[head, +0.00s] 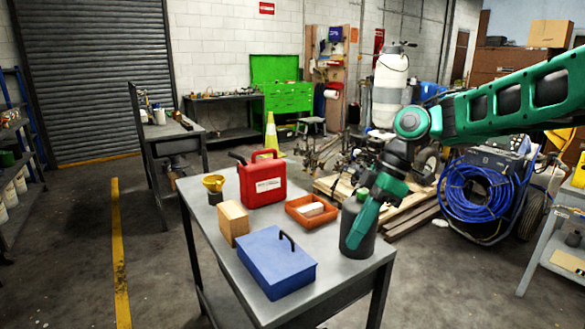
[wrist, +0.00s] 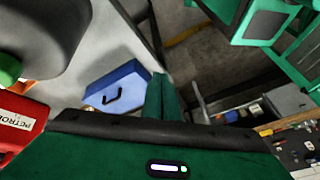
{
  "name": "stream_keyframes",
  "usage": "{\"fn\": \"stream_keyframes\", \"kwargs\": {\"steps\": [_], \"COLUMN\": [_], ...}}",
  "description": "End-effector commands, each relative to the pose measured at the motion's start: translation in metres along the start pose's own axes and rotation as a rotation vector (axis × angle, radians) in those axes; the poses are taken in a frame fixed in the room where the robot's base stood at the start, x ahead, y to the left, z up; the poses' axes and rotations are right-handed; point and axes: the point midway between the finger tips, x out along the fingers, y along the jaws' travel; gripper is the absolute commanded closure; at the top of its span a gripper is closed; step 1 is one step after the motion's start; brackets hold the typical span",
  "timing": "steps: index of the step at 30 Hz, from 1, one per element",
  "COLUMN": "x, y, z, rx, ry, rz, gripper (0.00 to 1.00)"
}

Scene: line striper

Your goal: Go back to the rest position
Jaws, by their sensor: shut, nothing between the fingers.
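My gripper (head: 355,243) hangs from my green arm at the right end of the table, its shut fingers pointing down and left. In the head view it overlaps a dark grey canister (head: 349,212), hiding part of it; I cannot tell whether they touch. In the wrist view my fingers (wrist: 160,85) are together with nothing between them. A dark rounded body (wrist: 45,35) fills the upper left there. A blue box (head: 277,264) with a dark handle stands at the table's front, and it also shows in the wrist view (wrist: 118,88).
Planks (head: 400,213) and a blue hose reel (head: 480,190) lie to the right. Floor is clear at left.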

Motion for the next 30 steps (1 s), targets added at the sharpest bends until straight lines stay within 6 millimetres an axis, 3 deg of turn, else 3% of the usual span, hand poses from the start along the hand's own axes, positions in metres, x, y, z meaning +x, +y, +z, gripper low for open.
{"fn": "stream_keyframes", "kwargs": {"steps": [8, 15, 18, 24, 30], "x": [-0.020, -0.025, -0.020, -0.007, -0.004], "y": [-0.042, -0.122, -0.160, -0.214, -0.225], "z": [0.113, 0.221, 0.257, 0.299, 0.309], "rx": [0.721, 1.383, 1.621, 1.926, 1.992], "ry": [-0.097, -0.099, -0.085, -0.062, -0.059], "rz": [0.213, 0.398, 0.455, 0.518, 0.529], "gripper": [1.00, 1.00, 1.00, 1.00, 1.00]}}
